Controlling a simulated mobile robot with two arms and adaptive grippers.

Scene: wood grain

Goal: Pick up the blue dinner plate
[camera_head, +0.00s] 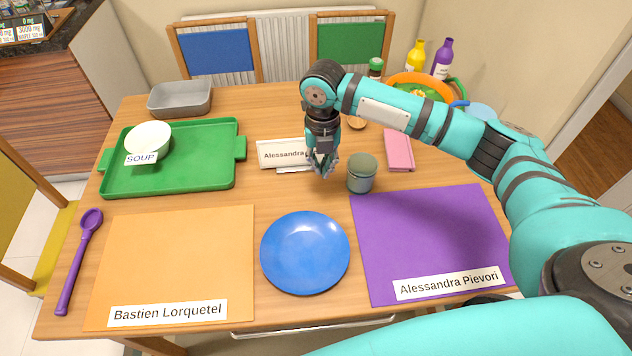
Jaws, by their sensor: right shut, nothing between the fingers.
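The blue dinner plate (304,253) lies flat on the wooden table between the orange placemat and the purple placemat. Nothing covers it. My right gripper (323,172) points down above the table, beyond the plate, between a white name card and a grey-green cup. It is shut and empty, apart from the plate. My left gripper is not in view.
The grey-green cup (361,173) stands just right of my right gripper, and the name card (281,153) just left. A green tray (213,180) with a white soup bowl (148,137) is at left. An orange placemat (178,255) and purple placemat (430,235) flank the plate.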

